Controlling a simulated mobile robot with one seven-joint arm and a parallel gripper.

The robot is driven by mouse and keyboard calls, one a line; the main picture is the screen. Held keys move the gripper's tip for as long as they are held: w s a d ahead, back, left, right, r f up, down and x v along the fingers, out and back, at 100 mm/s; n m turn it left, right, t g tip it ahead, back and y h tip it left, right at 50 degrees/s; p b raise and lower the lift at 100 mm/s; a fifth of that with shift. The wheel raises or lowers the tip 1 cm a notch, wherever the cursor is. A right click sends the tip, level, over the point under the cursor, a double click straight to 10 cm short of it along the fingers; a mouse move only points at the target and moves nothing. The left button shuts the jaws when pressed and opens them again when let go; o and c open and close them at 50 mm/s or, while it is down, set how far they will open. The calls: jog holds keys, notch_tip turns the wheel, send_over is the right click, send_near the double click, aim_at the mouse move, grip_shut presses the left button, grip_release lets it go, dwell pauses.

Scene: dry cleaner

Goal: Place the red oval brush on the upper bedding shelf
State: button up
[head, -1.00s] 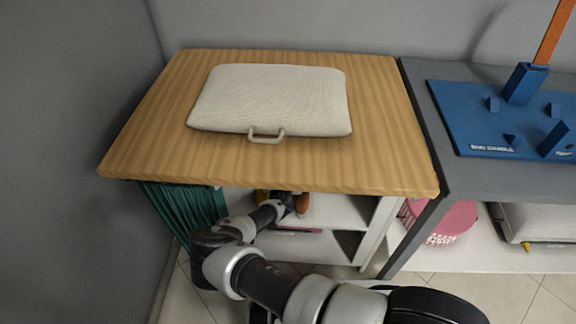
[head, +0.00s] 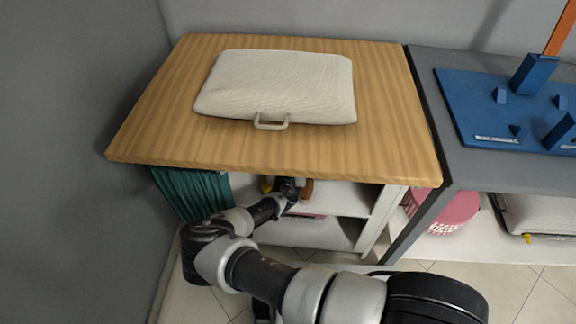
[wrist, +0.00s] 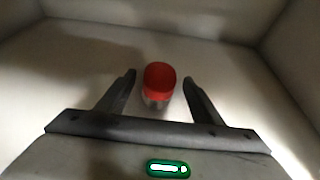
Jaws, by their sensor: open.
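The red oval brush (wrist: 160,78), with a rounded red top and a paler lower part, is inside a pale compartment in the wrist view. My gripper (wrist: 158,82) is open, with one finger on each side of the brush and a gap visible at both sides. In the head view my arm reaches under the wooden tabletop into the upper shelf (head: 340,198) of a white unit. There, my gripper is mostly hidden by the wrist and tabletop. I cannot make out the brush clearly in the head view.
The wooden tabletop (head: 400,150) overhangs the shelf; a pale padded board (head: 275,85) lies on it. A brown-orange item (head: 306,189) shows beside my wrist. A green curtain (head: 190,193) hangs left. A pink basket (head: 455,212) stands right, under the grey table (head: 480,180).

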jog(key=p+v, duration=0.1)
jog(key=v, duration=0.7)
jog(key=shift+s+r, duration=0.1)
jog(key=shift+s, duration=0.1)
